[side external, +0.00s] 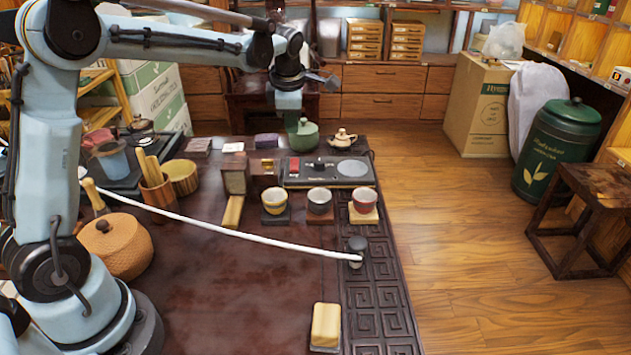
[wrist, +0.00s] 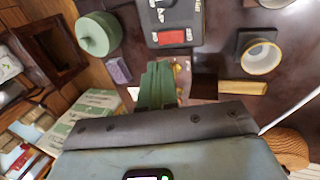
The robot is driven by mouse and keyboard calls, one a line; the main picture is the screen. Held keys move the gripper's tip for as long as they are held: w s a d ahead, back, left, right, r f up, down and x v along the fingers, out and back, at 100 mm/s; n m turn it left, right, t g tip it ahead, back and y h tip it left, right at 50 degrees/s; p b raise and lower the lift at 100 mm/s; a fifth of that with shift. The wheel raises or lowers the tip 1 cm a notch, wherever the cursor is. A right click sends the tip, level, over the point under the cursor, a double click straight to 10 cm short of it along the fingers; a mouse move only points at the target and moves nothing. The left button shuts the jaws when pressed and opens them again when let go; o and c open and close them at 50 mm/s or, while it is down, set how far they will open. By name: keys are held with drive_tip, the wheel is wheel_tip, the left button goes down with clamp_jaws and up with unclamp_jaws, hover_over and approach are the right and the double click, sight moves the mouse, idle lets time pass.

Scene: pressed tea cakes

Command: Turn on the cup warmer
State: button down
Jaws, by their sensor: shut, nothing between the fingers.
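The cup warmer (side external: 328,181) is a flat dark unit on the far part of the table in the side view. It has a red patch at its left, a small black raised control (side external: 319,164) in the middle and a round grey plate (side external: 352,168) at its right. In the wrist view part of the warmer (wrist: 180,18) shows at the top, with its red patch (wrist: 172,37) nearest. My gripper (side external: 291,111) is above and behind the warmer's left end, apart from it. Its green fingers (wrist: 158,67) are shut and empty, just short of the warmer in the wrist view.
A green lidded pot (side external: 304,136) stands behind the warmer, close below my gripper. Several cups, including a red one (side external: 364,200), line its front side. A brown box (side external: 236,174) is at its left. A white cable (side external: 220,230) crosses the table. The table's front middle is clear.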

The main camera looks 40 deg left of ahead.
sight(295, 160)
drive_tip(key=x, duration=1)
drive_tip(key=shift+w+a+f, duration=0.1)
drive_tip(key=shift+f, duration=0.1)
idle(0.4)
drive_tip(key=shift+s+d+r, duration=0.15)
drive_tip(key=shift+s+d, duration=0.4)
drive_tip(key=shift+s, duration=0.05)
wheel_tip(295, 160, up, 14)
drive_tip(key=shift+s+d, duration=0.15)
drive_tip(key=shift+d, duration=0.05)
idle(0.4)
